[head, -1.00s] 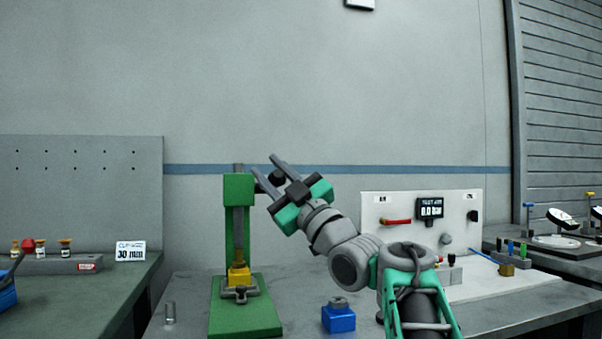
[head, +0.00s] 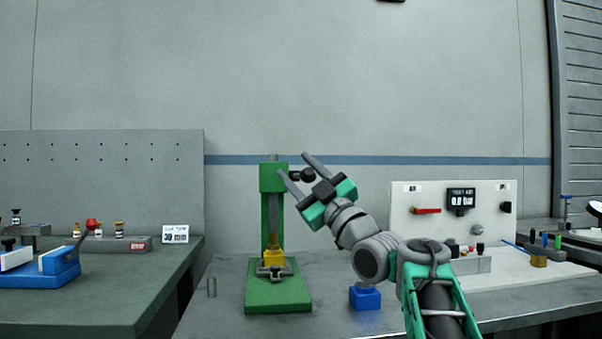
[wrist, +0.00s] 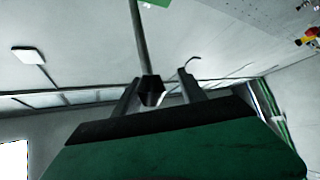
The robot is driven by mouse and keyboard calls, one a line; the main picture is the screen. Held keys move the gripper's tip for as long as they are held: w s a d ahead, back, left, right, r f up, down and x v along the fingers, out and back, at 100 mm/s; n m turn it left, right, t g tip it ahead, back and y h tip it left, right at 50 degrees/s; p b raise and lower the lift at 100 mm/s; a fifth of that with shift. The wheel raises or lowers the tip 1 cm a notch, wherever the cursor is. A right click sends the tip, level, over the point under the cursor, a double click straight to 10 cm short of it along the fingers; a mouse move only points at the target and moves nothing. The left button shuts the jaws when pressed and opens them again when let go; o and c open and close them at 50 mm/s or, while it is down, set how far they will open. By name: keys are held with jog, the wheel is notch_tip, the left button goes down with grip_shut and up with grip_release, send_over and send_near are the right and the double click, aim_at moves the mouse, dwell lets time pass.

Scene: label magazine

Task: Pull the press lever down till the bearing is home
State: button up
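The green press (head: 264,225) stands on its green base on the grey bench. A yellow block (head: 274,260) sits under its ram. I cannot make out the bearing there. The press lever (head: 307,174) sticks out right from the press head and ends in a black knob. In the wrist view the lever is a grey rod (wrist: 140,40) with the dark knob at its near end. My gripper (head: 296,167) is open, fingers pointing up and left beside the press head. The knob shows between the two fingers (wrist: 157,82) in both views. Contact cannot be told.
A blue block (head: 365,297) stands on the bench right of the press. A white panel (head: 450,212) with a red handle and display stands at the right. A second bench (head: 110,290) with vials is at the left.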

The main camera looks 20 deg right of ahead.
jog(key=shift+o, duration=0.2)
jog(key=shift+d+f, duration=0.15)
jog(key=shift+d, duration=0.15)
jog(key=shift+s+d+f+h, duration=0.15)
jog(key=shift+s+f+h, duration=0.05)
jog(key=shift+f+h, duration=0.1)
jog(key=v, duration=0.7)
jog(key=shift+s+r, duration=0.1)
